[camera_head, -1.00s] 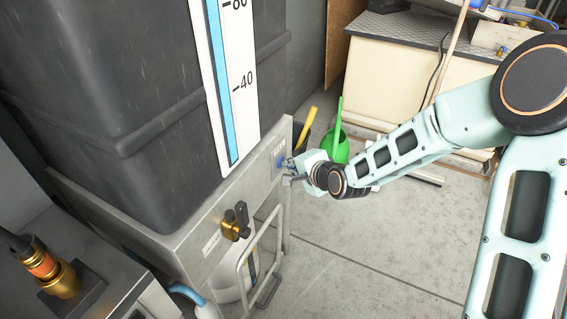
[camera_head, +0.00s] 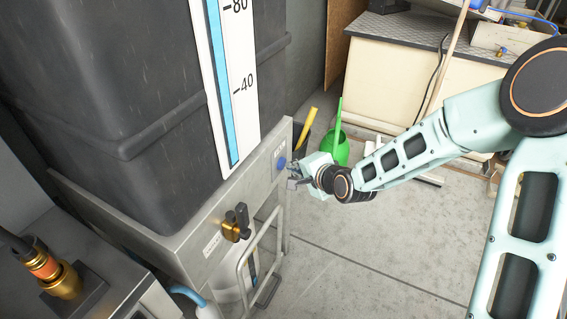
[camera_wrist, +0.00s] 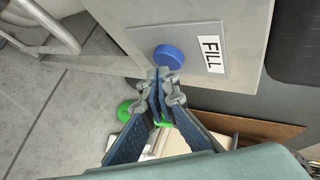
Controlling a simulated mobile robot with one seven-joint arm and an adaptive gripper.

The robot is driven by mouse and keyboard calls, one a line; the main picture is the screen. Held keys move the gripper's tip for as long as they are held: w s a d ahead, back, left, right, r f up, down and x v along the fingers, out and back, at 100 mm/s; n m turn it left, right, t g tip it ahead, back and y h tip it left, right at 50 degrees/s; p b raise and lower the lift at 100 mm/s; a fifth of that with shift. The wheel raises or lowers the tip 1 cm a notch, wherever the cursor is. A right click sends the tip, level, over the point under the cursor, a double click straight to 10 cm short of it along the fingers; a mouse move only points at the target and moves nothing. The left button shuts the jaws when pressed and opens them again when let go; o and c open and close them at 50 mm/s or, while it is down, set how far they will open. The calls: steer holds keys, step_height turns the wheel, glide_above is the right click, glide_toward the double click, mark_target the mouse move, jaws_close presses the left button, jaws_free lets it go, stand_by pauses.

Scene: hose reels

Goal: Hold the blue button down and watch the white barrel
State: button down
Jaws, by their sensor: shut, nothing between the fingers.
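My gripper (camera_head: 292,172) is shut and empty, just right of the button. In the wrist view its fingertips (camera_wrist: 164,76) overlap the button's lower edge; a small gap seems to show in the head view. A white rounded vessel (camera_head: 229,287), perhaps the white barrel, stands below the panel, partly hidden by the panel and a metal rail. Its level cannot be read.
A large dark tank (camera_head: 110,100) with a blue level gauge (camera_head: 221,85) rises above the panel (camera_head: 190,232). A brass valve (camera_head: 235,223) and a metal rail (camera_head: 243,268) are on the front. A green can (camera_head: 336,148) stands behind my gripper. Open floor (camera_head: 350,260) lies right.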

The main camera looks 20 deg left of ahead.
steer(key=shift+d, duration=0.35)
steer(key=d, duration=0.1)
steer(key=d+p, duration=0.1)
steer(key=d, duration=0.1)
steer(key=d+p, duration=0.1)
steer(key=d, duration=0.1)
steer(key=shift+s, duration=0.25)
stand_by(0.4)
